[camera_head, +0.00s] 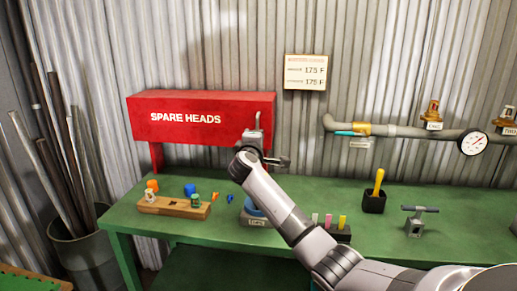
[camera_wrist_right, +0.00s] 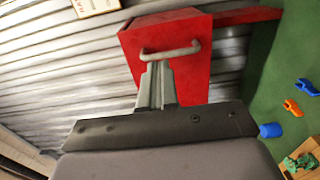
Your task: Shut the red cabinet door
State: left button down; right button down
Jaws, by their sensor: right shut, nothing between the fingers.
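The red cabinet (camera_head: 200,104) marked "SPARE HEADS" stands at the back left of the green bench. My left gripper is not in view.
A wooden block (camera_head: 172,207) with small coloured parts lies on the green bench (camera_head: 370,240) below the cabinet. A black holder (camera_head: 374,202) and a grey tool (camera_head: 415,222) stand to the right. A pipe with a gauge (camera_head: 473,143) runs along the wall.

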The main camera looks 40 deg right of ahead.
jog(key=s+v, duration=0.1)
jog(key=v, duration=0.5)
jog(key=shift+s+d, duration=0.2)
jog(key=s+a+f+y, duration=0.25)
jog(key=a+f, duration=0.25)
jog(key=f, duration=0.3)
jog(key=s+a+f+n+t+y, duration=0.15)
jog(key=a+f+y, duration=0.3)
jog(key=f, duration=0.45)
jog(key=s+a+f+y, duration=0.3)
jog(key=a+f, duration=0.2)
jog(key=f, duration=0.3)
jog(key=s+a+f+m+y, duration=0.2)
jog(key=s+a+f, duration=0.2)
jog(key=s, duration=0.3)
jog(key=s+a+f+m+g+y, duration=0.1)
jog(key=s+a+f+m+y, duration=0.1)
jog(key=s+a, duration=0.3)
jog(key=s+a+f+m+y, duration=0.2)
jog(key=s+a+f, duration=0.3)
jog(key=s, duration=0.4)
jog(key=shift+a+f+m+g+y, duration=0.3)
jog(key=shift+f+m+g, duration=0.05)
